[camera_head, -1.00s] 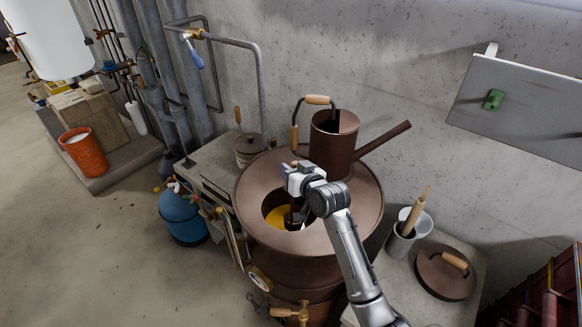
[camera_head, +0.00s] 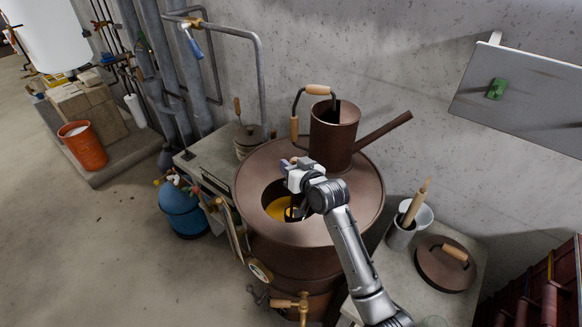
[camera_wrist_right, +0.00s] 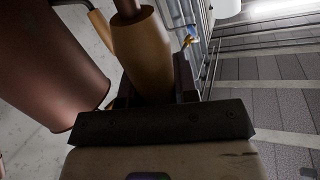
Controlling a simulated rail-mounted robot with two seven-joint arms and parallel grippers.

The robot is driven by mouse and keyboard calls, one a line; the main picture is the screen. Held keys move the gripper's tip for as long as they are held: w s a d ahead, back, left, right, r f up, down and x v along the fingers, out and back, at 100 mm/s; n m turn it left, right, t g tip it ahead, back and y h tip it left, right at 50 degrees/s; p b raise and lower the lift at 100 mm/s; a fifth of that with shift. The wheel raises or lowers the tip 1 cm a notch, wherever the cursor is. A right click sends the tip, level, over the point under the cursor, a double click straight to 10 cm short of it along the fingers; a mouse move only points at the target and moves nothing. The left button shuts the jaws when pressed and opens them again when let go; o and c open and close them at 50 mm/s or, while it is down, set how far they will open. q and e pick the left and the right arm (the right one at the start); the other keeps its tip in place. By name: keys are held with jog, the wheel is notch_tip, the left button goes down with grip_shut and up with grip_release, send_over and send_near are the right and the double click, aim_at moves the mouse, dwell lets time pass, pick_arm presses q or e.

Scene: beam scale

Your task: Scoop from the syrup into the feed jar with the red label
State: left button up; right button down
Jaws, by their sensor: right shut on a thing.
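The syrup is a yellow liquid (camera_head: 278,209) in the round opening of the large copper vat (camera_head: 262,165), in the head view. My right gripper (camera_head: 292,174) is above that opening. It is shut on a tool's wooden handle, which also shows in the right wrist view (camera_wrist_right: 142,50). A thin dark part, seemingly of the held tool, shows at the opening below the gripper. The tool's lower end is hidden, so I cannot tell if it holds syrup. I cannot make out a feed jar with a red label. My left gripper is not in view.
A copper pot with a spout (camera_head: 332,135) stands on the vat behind my gripper. A lid with a wooden handle (camera_head: 440,272) and a grey cup (camera_head: 400,236) are on the right table. A blue tank (camera_head: 183,210) and orange bucket (camera_head: 86,150) are at left.

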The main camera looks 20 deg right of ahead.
jog(key=shift+r+t+p, duration=0.3)
jog(key=shift+r+p, duration=0.45)
jog(key=shift+r, duration=1.15)
jog(key=shift+n+t, duration=0.6)
jog(key=shift+n, duration=0.2)
jog(key=shift+r+p, duration=1.15)
jog(key=shift+r, duration=1.9)
jog(key=shift+r+p, duration=0.4)
jog(key=shift+r, duration=0.75)
